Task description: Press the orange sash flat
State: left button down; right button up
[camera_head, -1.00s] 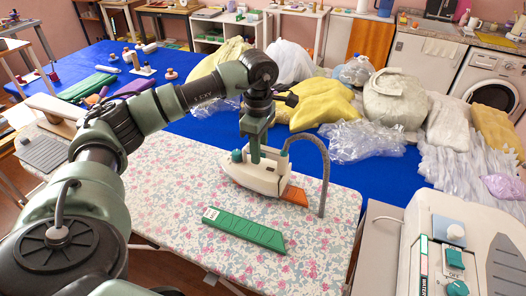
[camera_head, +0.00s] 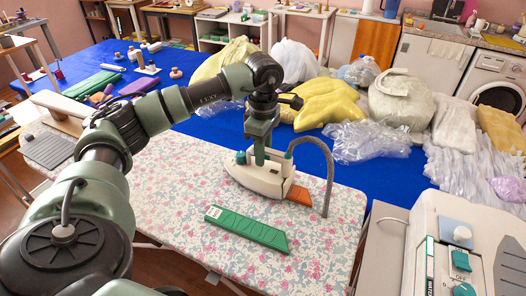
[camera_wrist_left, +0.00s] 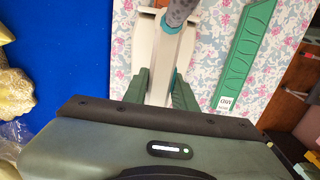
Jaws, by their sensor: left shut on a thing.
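The orange sash (camera_head: 299,195) lies on the flowered ironing board (camera_head: 330,245); only its end shows at the iron's right side, and the rest is hidden under the iron. The white iron (camera_head: 250,181) with teal parts and a grey hose sits over the sash. My left gripper (camera_head: 262,158) points down from above and is shut on the iron's handle. My right gripper is not in view.
A white steam station (camera_head: 425,225) stands at the right. Behind is a blue table (camera_head: 205,125) with plastic-wrapped bundles and yellow cloth (camera_head: 325,102).

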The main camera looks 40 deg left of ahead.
aim_at(281, 154)
pick_arm(q)
jog(key=shift+d+r, duration=0.1)
jog(key=shift+w+d, duration=0.2)
jog(key=shift+d, duration=0.35)
jog(key=shift+w+d, duration=0.15)
jog(key=shift+d, duration=0.35)
jog(key=shift+w+d+p, duration=0.15)
jog(key=shift+d, duration=0.5)
jog(key=shift+w+d+p, duration=0.15)
jog(key=shift+d, duration=0.5)
jog(key=d, duration=0.2)
jog(key=w+d, duration=0.1)
jog(key=d, duration=0.2)
jog(key=shift+w+d, duration=0.1)
